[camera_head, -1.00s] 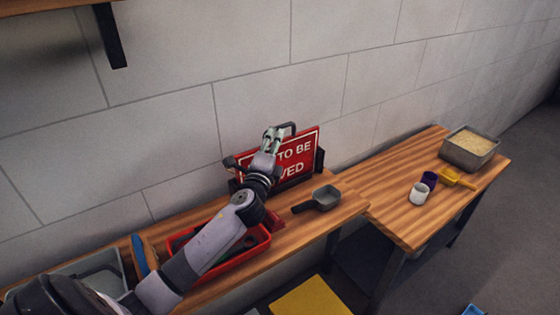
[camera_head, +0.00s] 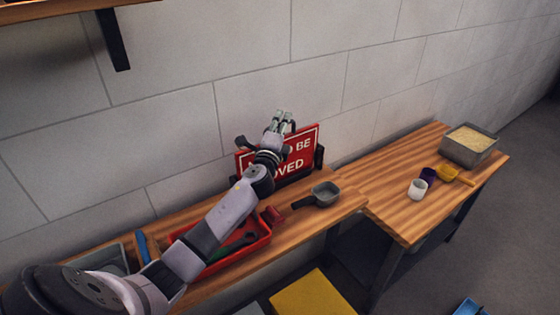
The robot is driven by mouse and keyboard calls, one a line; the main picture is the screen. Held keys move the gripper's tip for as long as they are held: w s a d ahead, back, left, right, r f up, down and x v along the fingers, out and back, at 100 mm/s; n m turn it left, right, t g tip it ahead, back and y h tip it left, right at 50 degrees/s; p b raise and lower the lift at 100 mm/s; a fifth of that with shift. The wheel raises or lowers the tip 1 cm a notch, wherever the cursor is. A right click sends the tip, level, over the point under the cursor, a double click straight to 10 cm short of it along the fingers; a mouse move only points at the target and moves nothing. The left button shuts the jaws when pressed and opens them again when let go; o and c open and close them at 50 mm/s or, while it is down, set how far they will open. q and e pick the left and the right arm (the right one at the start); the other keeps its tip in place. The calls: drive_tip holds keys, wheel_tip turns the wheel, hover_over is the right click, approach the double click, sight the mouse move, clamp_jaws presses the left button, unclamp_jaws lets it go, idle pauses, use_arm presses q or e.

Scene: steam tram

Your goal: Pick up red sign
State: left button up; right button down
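The red sign (camera_head: 303,165) with white lettering stands upright on the wooden bench, close to the wall. Its left and middle parts are hidden behind my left arm. My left gripper (camera_head: 282,118) is in front of the sign in the picture, with its tips by the sign's top edge. Whether it touches the sign, and how far its fingers are apart, I cannot tell. My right gripper is not in view.
A red tray (camera_head: 262,243) with dark tools lies below my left arm. A grey scoop (camera_head: 324,194) lies right of it. A white cup (camera_head: 418,190), purple cup (camera_head: 428,175), yellow scoop (camera_head: 447,173) and filled metal container (camera_head: 469,146) stand on the right table.

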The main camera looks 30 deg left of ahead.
use_arm(q)
clamp_jaws()
idle(0.5)
drive_tip(key=shift+r, duration=0.15)
